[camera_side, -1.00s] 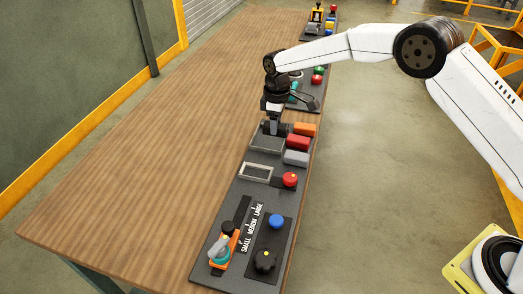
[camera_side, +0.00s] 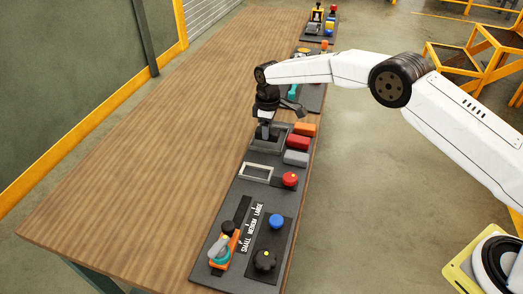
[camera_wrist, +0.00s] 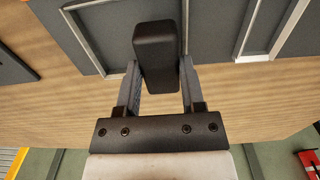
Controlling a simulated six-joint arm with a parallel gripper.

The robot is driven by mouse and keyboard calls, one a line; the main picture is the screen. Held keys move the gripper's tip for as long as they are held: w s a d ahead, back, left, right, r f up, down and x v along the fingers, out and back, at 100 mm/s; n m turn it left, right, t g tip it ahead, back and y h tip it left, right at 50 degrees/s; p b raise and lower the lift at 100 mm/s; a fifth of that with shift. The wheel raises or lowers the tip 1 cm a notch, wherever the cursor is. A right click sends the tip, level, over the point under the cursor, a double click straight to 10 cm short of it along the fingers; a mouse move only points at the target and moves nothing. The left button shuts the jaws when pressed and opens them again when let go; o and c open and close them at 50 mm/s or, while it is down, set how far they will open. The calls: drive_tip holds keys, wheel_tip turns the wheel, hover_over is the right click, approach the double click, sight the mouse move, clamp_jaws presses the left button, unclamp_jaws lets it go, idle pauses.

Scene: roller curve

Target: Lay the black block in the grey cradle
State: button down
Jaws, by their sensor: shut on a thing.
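My gripper (camera_side: 265,131) is over the far end of the near dark panel in the side view. It is shut on the black block (camera_wrist: 156,48), which sits between the two fingers in the wrist view. The grey cradle (camera_side: 267,149), a rectangular open frame, is right below and around the gripper in the side view. The fingers hide part of the cradle. I cannot tell whether the block touches it.
A second, paler frame (camera_side: 257,172) lies nearer on the panel. A red button (camera_side: 290,179) is close by. The wooden table (camera_side: 150,160) is clear to the left.

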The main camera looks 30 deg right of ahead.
drive_tip(key=shift+f, duration=1.5)
drive_tip(key=shift+f, duration=0.1)
drive_tip(key=shift+c, duration=1)
unclamp_jaws()
drive_tip(key=shift+s+f, duration=0.1)
drive_tip(key=shift+a, duration=0.15)
drive_tip(key=shift+s, duration=0.1)
wheel_tip(320, 180, up, 12)
drive_tip(key=shift+r, duration=0.25)
drive_tip(key=shift+d, duration=0.25)
